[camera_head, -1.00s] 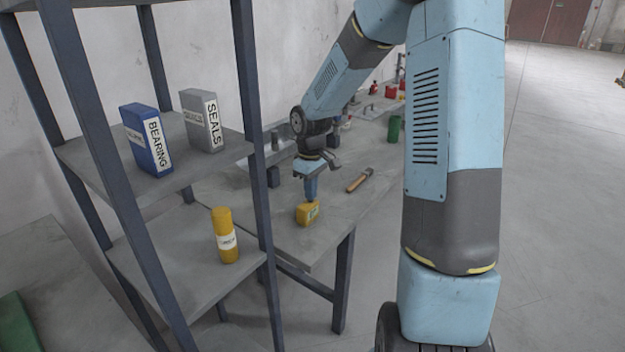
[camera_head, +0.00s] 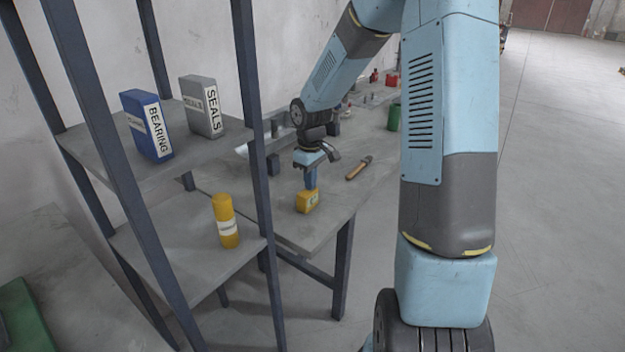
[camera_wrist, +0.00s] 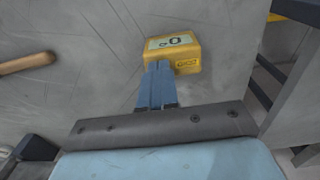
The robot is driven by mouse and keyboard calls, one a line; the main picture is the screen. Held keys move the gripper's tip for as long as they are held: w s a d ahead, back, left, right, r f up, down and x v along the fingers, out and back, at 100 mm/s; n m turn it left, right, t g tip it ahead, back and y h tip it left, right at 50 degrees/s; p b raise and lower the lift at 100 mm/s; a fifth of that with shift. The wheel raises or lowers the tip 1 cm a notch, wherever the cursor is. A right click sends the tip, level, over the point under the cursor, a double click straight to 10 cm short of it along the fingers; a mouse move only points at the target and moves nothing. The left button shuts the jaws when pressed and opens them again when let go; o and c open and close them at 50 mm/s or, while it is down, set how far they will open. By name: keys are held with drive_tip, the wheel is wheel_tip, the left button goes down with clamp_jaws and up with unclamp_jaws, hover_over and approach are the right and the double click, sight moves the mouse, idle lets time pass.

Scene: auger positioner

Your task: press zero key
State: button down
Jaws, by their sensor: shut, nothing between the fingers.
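A small yellow box (camera_head: 305,202) sits on the workbench near its front corner. In the wrist view the yellow box (camera_wrist: 186,57) has a pale display on top reading "0" with a small mark beside it, and a small label on its side. My gripper (camera_head: 310,188) points down at the box with its blue fingers shut and empty. In the wrist view my gripper (camera_wrist: 160,70) has its fingertips at the box's near left edge and overlapping it. Whether the tips touch the box or hover just over it I cannot tell. No separate key can be made out.
A hammer (camera_head: 359,167) lies on the bench right of the box. A shelf rack (camera_head: 262,130) with a yellow cylinder (camera_head: 226,222), a blue BEARING box (camera_head: 147,125) and a grey SEALS box (camera_head: 202,107) stands at left. A green can (camera_head: 394,117) is farther back.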

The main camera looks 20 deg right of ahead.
drive_tip(key=shift+s+f, duration=0.35)
drive_tip(key=shift+f, duration=0.2)
drive_tip(key=shift+w+r, duration=0.2)
drive_tip(key=shift+r, duration=0.35)
wheel_tip(320, 180, up, 14)
drive_tip(key=shift+w, duration=0.15)
drive_tip(key=s+r+m+t, duration=0.1)
drive_tip(key=s+r+m, duration=0.1)
drive_tip(key=s, duration=0.7)
drive_tip(key=s+r+m+t, duration=0.2)
drive_tip(key=s+r+m, duration=0.1)
drive_tip(key=s, duration=0.7)
drive_tip(key=s+r+m+t, duration=0.2)
drive_tip(key=s+r, duration=0.2)
drive_tip(key=s, duration=0.5)
drive_tip(key=shift+s+d+r, duration=0.3)
drive_tip(key=shift+d, duration=0.1)
